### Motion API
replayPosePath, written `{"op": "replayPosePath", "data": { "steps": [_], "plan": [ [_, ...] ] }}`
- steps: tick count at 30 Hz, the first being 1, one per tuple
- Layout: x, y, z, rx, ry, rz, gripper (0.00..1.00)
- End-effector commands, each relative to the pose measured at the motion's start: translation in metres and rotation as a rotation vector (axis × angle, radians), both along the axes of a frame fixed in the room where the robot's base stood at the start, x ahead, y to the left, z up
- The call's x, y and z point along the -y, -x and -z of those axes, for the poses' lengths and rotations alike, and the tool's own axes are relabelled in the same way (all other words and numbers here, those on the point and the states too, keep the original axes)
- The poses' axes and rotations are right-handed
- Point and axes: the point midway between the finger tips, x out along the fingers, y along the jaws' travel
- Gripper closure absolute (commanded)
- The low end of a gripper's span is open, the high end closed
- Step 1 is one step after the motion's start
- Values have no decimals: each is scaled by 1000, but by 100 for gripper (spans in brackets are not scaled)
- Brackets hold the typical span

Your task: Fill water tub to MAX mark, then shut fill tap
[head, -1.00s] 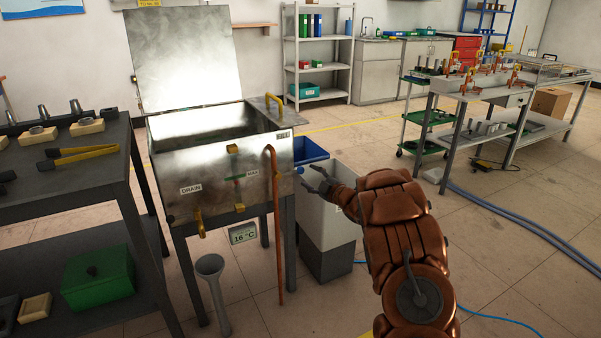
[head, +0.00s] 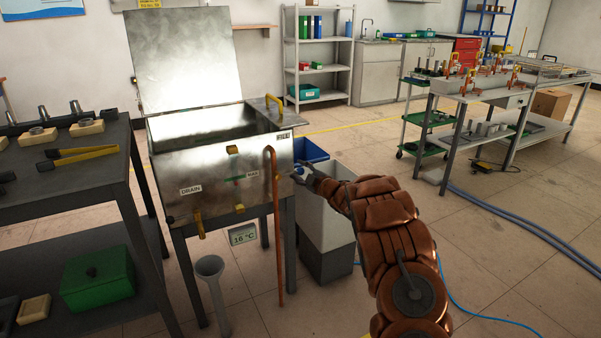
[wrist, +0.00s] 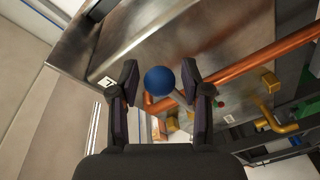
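The water tub (head: 215,172) is a metal tank with its lid (head: 182,60) raised. Its inside (head: 210,120) looks dark greenish; I cannot read the water level exactly. The MAX label (head: 252,174) is on its front beside a small green and red gauge mark (head: 237,180). The FILL label (head: 283,136) is at the upper right, near a copper pipe (head: 277,230). My gripper (head: 303,174) is at the tub's right side. In the wrist view, my open gripper (wrist: 160,75) has a blue ball knob (wrist: 159,80) between its fingers, with gaps visible.
The DRAIN label (head: 190,190) and a yellow handle (head: 199,222) are at the lower left of the tub. A blue bin (head: 310,151) and a grey-white bin (head: 325,220) stand close on the right. A tool table (head: 60,190) is on the left.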

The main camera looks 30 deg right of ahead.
Motion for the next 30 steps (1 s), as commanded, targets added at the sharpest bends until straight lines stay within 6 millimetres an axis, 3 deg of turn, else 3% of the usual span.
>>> {"op": "replayPosePath", "data": {
  "steps": [2,12,30],
  "plan": [
    [0,0,0,0,0,0,64],
    [0,0,0,1,0,1,100],
    [0,0,1,7,-43,-1,100]
  ]
}}
